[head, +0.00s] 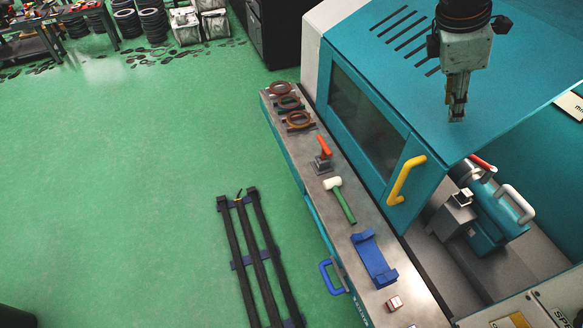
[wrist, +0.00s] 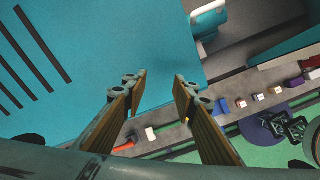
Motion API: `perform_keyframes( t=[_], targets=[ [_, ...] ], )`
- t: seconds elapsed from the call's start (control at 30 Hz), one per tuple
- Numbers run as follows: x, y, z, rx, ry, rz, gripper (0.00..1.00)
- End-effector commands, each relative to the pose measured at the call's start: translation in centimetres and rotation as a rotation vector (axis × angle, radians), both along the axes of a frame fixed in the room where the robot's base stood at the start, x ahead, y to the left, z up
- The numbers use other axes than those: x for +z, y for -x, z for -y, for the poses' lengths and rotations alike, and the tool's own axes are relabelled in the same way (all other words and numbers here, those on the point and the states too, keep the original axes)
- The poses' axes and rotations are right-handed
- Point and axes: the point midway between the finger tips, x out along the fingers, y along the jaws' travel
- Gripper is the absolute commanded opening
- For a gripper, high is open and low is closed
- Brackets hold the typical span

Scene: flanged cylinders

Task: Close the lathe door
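The lathe door (head: 395,120) is a teal panel with a dark window, on the front of the teal lathe. A yellow handle (head: 405,180) stands at its right edge. To the right of that edge the lathe is open, and its chuck and tailstock area (head: 480,205) shows. My gripper (head: 457,112) hangs pointing down and appears over the lathe's teal top, up and right of the handle, apart from it. In the wrist view its two fingers (wrist: 161,80) are spread with nothing between them. The door handle is not clearly visible in the wrist view.
A metal ledge (head: 345,235) before the door carries ring parts (head: 290,103), an orange-handled tool (head: 324,147), a mallet (head: 340,200) and a blue cradle (head: 374,258). A blue handle (head: 331,277) sticks out in front. A black rack (head: 258,260) lies on open green floor.

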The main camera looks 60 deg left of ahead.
Motion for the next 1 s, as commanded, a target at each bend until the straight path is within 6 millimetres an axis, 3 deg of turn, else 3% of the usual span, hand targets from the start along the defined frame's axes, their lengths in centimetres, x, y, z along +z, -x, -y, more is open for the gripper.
perform_keyframes(
  t=[0.03, 0.2, 0.4, 0.6, 1.0],
  targets=[
    [-0.1, 2.9, -1.4, 0.056, 0.014, -0.001, 0.26],
    [-4.4, 8.0, -1.9, 0.174, 0.094, -0.03, 0.26],
    [-8.1, 12.6, -1.8, 0.282, 0.166, -0.054, 0.26],
    [-9.6, 14.6, -1.6, 0.332, 0.197, -0.064, 0.26],
    [-9.8, 14.9, -1.6, 0.337, 0.2, -0.065, 0.26]
  ],
)
